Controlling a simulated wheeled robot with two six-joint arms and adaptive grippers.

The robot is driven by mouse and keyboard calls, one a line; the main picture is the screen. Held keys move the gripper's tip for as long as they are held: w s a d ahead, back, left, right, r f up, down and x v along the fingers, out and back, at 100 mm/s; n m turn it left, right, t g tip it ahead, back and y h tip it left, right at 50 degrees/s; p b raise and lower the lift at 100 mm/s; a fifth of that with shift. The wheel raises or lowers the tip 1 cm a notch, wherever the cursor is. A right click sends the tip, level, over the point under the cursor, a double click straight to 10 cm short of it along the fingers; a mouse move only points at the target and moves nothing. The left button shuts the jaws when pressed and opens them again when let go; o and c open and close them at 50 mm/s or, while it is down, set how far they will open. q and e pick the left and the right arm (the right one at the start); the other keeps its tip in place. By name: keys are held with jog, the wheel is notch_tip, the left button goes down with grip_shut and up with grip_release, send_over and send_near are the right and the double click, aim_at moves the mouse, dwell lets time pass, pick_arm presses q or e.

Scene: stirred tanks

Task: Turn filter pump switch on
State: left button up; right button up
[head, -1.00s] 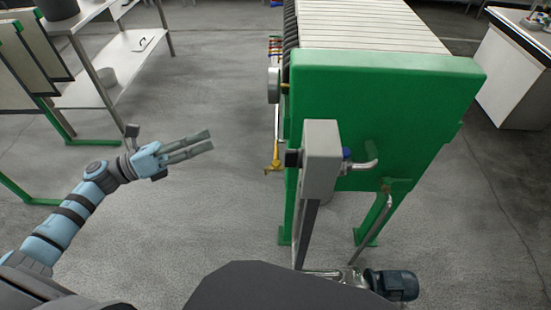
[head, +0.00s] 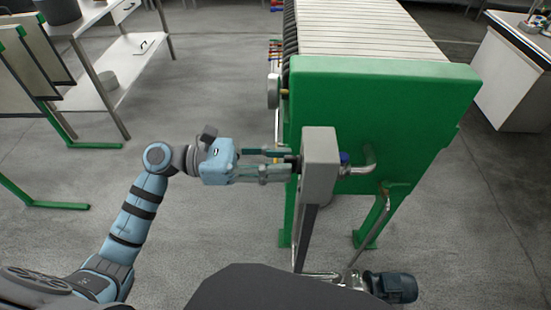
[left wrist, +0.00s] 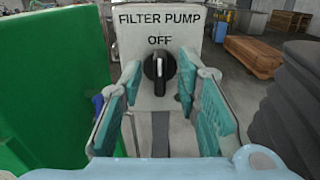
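The filter pump switch is a black rotary knob (left wrist: 159,68) on a grey box (left wrist: 160,28) labelled FILTER PUMP, with OFF above the knob. The knob's pointer stands upright, toward OFF. In the head view the grey box (head: 320,165) stands on a post in front of the green filter press. My left gripper (head: 291,165) reaches the box's left side. In the left wrist view its two teal-padded fingers (left wrist: 163,85) are apart, one on each side of the knob. Whether they touch it I cannot tell. My right gripper is not in view.
The green filter press frame (head: 390,95) stands right behind the box. A pipe with a blue-handled valve (head: 358,168) is beside it. A motor (head: 395,286) sits on the floor below. A steel shelf (head: 120,65) is at left; the floor between is clear.

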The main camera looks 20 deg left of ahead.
pick_arm(q)
grip_shut()
jog(key=shift+n, duration=0.5)
jog(key=n+p, duration=0.4)
jog(key=n, duration=0.4)
jog(key=n+p, duration=0.5)
jog(key=n, duration=0.3)
jog(key=shift+w+f+n, duration=0.2)
jog(key=shift+n, duration=0.2)
jog(key=shift+f, duration=0.1)
